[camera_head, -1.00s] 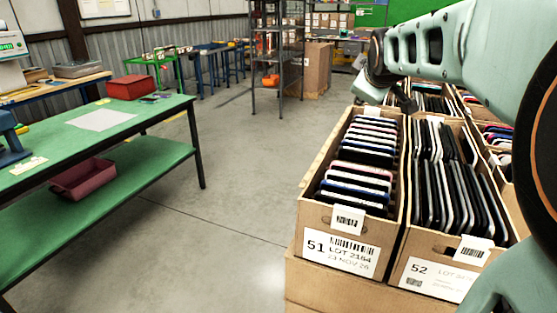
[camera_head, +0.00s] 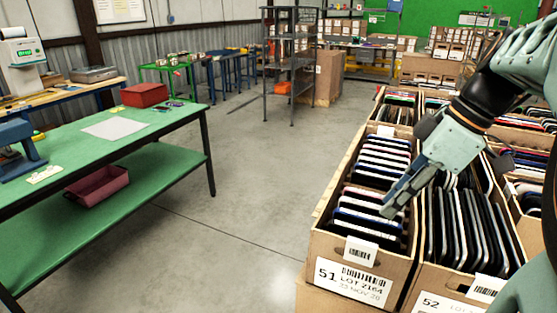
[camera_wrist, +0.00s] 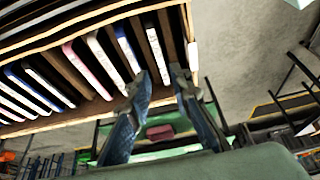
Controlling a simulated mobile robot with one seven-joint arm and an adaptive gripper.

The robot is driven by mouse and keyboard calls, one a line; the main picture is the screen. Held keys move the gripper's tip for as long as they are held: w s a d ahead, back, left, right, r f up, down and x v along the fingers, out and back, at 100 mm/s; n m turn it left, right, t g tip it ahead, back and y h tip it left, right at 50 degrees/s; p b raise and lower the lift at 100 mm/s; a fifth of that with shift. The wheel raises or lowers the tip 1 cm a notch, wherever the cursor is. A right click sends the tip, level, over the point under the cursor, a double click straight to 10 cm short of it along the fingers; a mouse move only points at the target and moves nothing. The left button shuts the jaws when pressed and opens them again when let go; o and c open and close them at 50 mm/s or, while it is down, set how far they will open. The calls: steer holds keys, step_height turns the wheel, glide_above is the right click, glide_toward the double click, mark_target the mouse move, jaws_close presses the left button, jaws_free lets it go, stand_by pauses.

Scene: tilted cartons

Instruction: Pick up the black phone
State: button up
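Several black phones (camera_head: 455,235) stand on edge, leaning, in carton 52 (camera_head: 425,283). More phones with dark, white, blue and red edges (camera_head: 365,218) stand in rows in carton 51 (camera_head: 318,247); which one is the black phone I cannot tell. My gripper (camera_head: 392,208) is over the front part of carton 51, near its wall with carton 52. In the wrist view its two fingers (camera_wrist: 161,80) are apart, with nothing seen held between them. The end phones (camera_wrist: 157,55) of a row show just beyond the fingertips. Contact cannot be told.
More cartons of phones (camera_head: 402,98) stand behind and to the right. A green workbench (camera_head: 75,150) with a red bin (camera_head: 145,95) is at the left. Open floor (camera_head: 235,185) lies between bench and cartons. A metal shelf rack (camera_head: 291,65) stands at the back.

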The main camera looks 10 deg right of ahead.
mark_target(366, 230)
steer(key=x, duration=0.9)
steer(key=shift+c, duration=0.6)
jaws_close()
